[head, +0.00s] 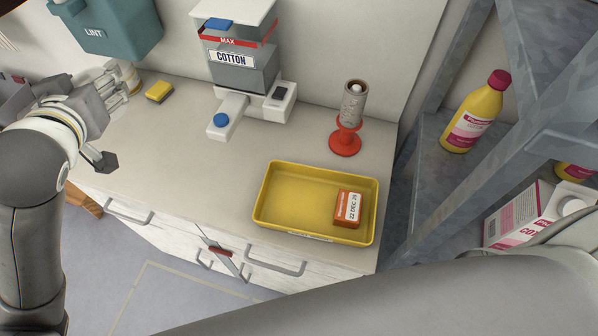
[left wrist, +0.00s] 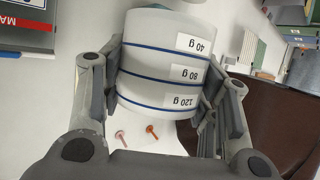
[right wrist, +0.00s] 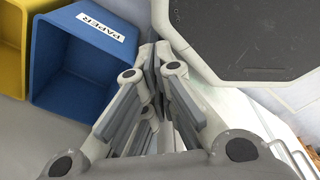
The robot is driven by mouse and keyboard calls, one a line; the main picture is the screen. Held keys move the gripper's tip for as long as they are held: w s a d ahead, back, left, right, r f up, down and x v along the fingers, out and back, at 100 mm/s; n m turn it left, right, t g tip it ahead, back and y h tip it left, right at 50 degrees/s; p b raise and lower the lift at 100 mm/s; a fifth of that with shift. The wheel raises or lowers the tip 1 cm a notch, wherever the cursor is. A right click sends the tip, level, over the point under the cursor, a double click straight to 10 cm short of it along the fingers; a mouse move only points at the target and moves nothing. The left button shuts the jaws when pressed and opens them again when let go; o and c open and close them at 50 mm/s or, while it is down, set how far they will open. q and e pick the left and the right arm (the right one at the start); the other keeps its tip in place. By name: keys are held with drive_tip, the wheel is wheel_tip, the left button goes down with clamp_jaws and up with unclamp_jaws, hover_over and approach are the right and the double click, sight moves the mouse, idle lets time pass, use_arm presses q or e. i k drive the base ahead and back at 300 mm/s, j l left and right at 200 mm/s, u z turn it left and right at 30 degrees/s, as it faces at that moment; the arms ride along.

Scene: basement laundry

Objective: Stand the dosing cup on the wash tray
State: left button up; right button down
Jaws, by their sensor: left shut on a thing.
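The dosing cup (left wrist: 163,65) is a translucent white cup with blue lines and labels 40 g, 80 g and 120 g, upside down in the left wrist view. My left gripper (left wrist: 160,78) is shut on it, one finger against each side. In the head view my left arm is at the left, over the counter's left end; I cannot make out the cup there. The wash tray (head: 296,190) is a shallow yellow tray at the counter's right front. My right gripper (right wrist: 158,60) appears shut and empty in the right wrist view.
An orange-brown box (head: 347,208) lies in the tray's right part; its left part is bare. A yellow sponge (head: 159,91) lies left. A blue PAPER bin (right wrist: 75,70) is near my right gripper.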

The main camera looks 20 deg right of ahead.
sight(289, 201)
drive_tip(key=k+l, duration=0.15)
drive_tip(key=l, duration=0.25)
drive_tip(key=k+l, duration=0.1)
drive_tip(key=l, duration=0.3)
drive_tip(key=k+l, duration=0.15)
drive_tip(key=l, duration=0.25)
drive_tip(key=k+l+z, duration=0.1)
drive_tip(key=l, duration=0.3)
